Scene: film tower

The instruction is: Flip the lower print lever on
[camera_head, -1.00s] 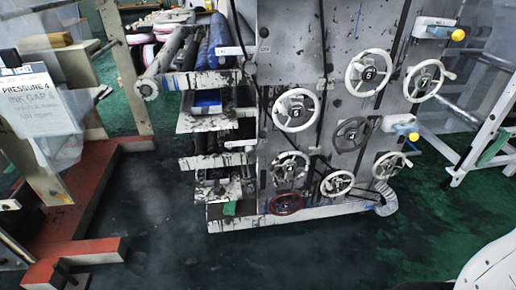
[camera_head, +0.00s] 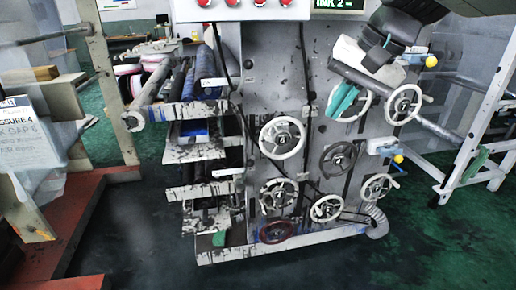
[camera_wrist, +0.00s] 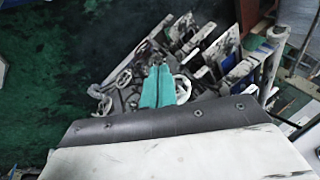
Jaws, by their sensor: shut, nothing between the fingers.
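The lower lever (camera_head: 398,158) has a yellow ball knob on a white and blue housing (camera_head: 384,147) at the right edge of the machine panel. A similar upper lever (camera_head: 431,61) sits above it, close to my arm. My gripper (camera_head: 340,107) has teal fingers, shut and empty, pointing down-left in front of the panel. It is left of and above the lower lever, apart from it, and partly covers a white handwheel (camera_head: 350,98). In the wrist view the teal fingers (camera_wrist: 157,88) are together over the panel; I cannot make out the lower lever there.
Several handwheels (camera_head: 282,138) stand out from the panel. A panel with red buttons (camera_head: 258,2) is at the top. A white frame (camera_head: 480,125) stands at right, and a red-based frame (camera_head: 75,220) at left. The dark green floor (camera_head: 330,268) in front is clear.

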